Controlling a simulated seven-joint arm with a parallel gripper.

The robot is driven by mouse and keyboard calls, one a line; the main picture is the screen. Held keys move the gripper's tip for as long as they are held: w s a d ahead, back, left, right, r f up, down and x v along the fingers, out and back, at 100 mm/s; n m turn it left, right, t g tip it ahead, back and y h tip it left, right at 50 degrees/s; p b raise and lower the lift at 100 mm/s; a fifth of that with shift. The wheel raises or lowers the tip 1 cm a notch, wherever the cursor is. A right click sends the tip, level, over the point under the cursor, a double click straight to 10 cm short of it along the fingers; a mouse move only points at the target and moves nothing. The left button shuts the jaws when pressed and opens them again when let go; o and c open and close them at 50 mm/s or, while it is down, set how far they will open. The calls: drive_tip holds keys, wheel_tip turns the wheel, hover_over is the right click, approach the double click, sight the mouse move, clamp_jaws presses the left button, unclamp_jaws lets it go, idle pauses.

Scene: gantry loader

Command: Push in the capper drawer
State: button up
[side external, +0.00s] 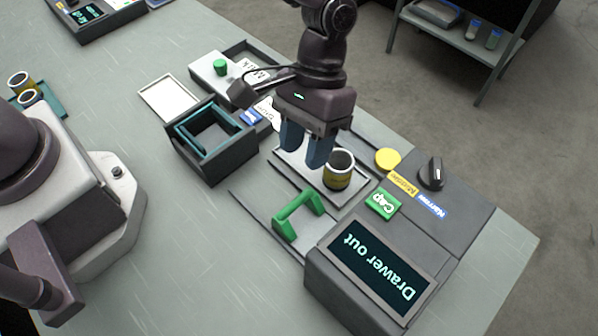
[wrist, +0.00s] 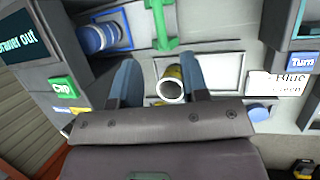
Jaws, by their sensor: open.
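The capper (side external: 470,235) is a dark grey unit at the right of the side view, and its screen (side external: 380,268) reads "Drawer out". Its drawer (side external: 355,203) stands out, with a pale plate and a green handle (side external: 299,212), also in the wrist view (wrist: 162,25). In the wrist view the jar (wrist: 170,86) shows between the fingers; contact is unclear.
An open dark box (side external: 212,155) and a white-framed tray (side external: 168,97) stand to the left.

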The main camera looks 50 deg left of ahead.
drive_tip(key=shift+v, duration=2.2)
drive_tip(key=shift+c, duration=1.1)
drive_tip(key=shift+w+a+r, duration=0.2)
drive_tip(key=shift+w+a, duration=0.2)
drive_tip(key=shift+a, duration=0.35)
drive_tip(key=c, duration=0.4)
drive_tip(key=shift+s+a+f+n+h, duration=0.1)
drive_tip(key=shift+s+a+n+h, duration=0.1)
drive_tip(key=shift+a+n, duration=0.3)
drive_tip(key=shift+s+a+n+h, duration=0.1)
drive_tip(key=shift+s+a+n, duration=0.1)
drive_tip(key=shift+a+n, duration=0.35)
clamp_jaws()
drive_tip(key=s+a+f+n+t+h, duration=0.45)
drive_tip(key=s+a+n, duration=0.2)
drive_tip(key=n, duration=1.05)
drive_tip(key=shift+m+h, duration=0.25)
drive_tip(key=shift+m, duration=0.1)
drive_tip(key=x, duration=0.6)
drive_tip(key=w+x, duration=0.1)
drive_tip(key=x, duration=0.2)
drive_tip(key=shift+d, duration=0.15)
drive_tip(key=shift+d+f, duration=0.15)
drive_tip(key=shift+d, duration=0.85)
drive_tip(key=shift+d+f, duration=0.2)
drive_tip(key=shift+d, duration=0.8)
